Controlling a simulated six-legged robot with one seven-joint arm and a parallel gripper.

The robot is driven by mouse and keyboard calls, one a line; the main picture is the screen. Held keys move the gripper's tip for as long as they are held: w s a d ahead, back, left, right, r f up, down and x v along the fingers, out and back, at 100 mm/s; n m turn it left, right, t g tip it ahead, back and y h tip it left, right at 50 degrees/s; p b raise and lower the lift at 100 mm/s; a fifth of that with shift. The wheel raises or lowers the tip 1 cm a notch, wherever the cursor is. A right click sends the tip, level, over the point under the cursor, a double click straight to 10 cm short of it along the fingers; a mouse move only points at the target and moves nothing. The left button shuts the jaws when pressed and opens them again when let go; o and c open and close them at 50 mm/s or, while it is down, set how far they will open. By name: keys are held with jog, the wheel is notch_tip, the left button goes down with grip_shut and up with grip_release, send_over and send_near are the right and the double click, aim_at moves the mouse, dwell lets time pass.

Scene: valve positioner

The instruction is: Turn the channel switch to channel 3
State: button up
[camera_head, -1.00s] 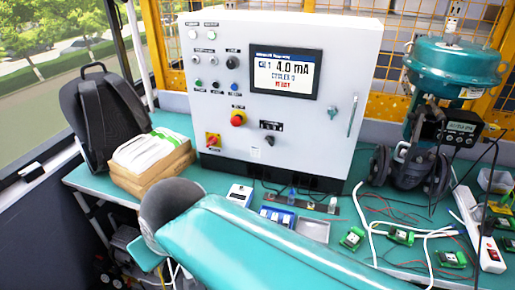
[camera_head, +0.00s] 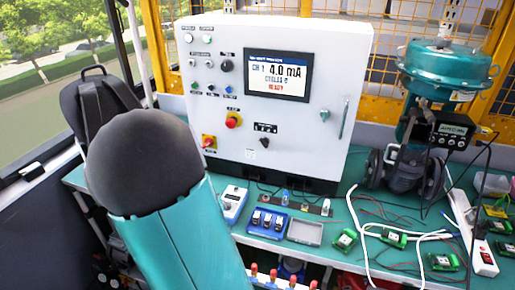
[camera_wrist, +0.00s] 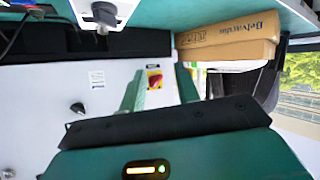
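The channel switch (camera_head: 264,142) is a small black knob low on the white cabinet front, under a dark label strip. The wrist view appears upside down; a black knob (camera_wrist: 77,108) at left there looks like the same switch. Its pointer direction is too small to read. The display (camera_head: 278,75) reads CH 1, 4.0 mA and READY. My gripper (camera_wrist: 160,82) is open and empty, with two pale green fingers apart near the cabinet front. The red-yellow rotary switch (camera_wrist: 155,78) shows between them; the channel switch lies outside them. My gripper is hidden in the head view.
A red emergency button (camera_head: 232,120) and the red-yellow switch (camera_head: 208,142) sit left of the channel switch. A cardboard box (camera_wrist: 228,38) shows in the wrist view. A teal valve (camera_head: 440,75) stands right.

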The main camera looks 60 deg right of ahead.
jog(key=s+d+g+h, duration=0.1)
jog(key=s+d+h, duration=0.4)
jog(key=s+d, duration=0.4)
jog(key=n+t+h, duration=0.2)
jog(key=n+h, duration=0.2)
jog(key=n, duration=0.1)
send_near(263, 145)
jog(key=x, duration=0.8)
jog(key=shift+d+r, duration=0.1)
jog(key=shift+d, duration=0.15)
grip_shut()
